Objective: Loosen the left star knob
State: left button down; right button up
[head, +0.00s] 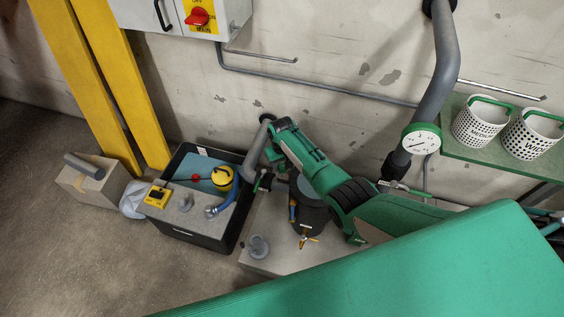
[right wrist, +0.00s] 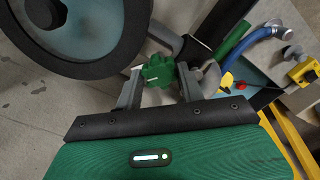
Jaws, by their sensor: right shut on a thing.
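The green star knob (right wrist: 157,71) sits between the two finger pads of my right gripper (right wrist: 158,85) in the right wrist view. The fingers are shut on it from both sides. In the head view my right gripper (head: 271,172) is beside a dark round housing (head: 312,208), at the end of a grey pipe (head: 256,148). The knob is small and mostly hidden there by my wrist. The housing's round rim (right wrist: 110,62) fills the upper left of the right wrist view. A second star knob cannot be made out. My left gripper is not in view.
A black crate (head: 212,236) with a blue interior, a yellow tape reel (head: 222,177) and a blue-handled tool (head: 226,200) stands left of the housing. White baskets (head: 482,122) stand on a green shelf.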

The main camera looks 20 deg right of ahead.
jog(key=n, duration=0.4)
jog(key=shift+n+p, duration=0.3)
jog(key=shift+p, duration=0.1)
jog(key=n, duration=0.2)
jog(key=shift+n, duration=0.4)
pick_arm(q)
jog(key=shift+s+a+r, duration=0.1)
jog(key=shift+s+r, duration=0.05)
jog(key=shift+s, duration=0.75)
pick_arm(e)
jog(key=shift+n, duration=0.4)
jog(key=o, duration=0.8)
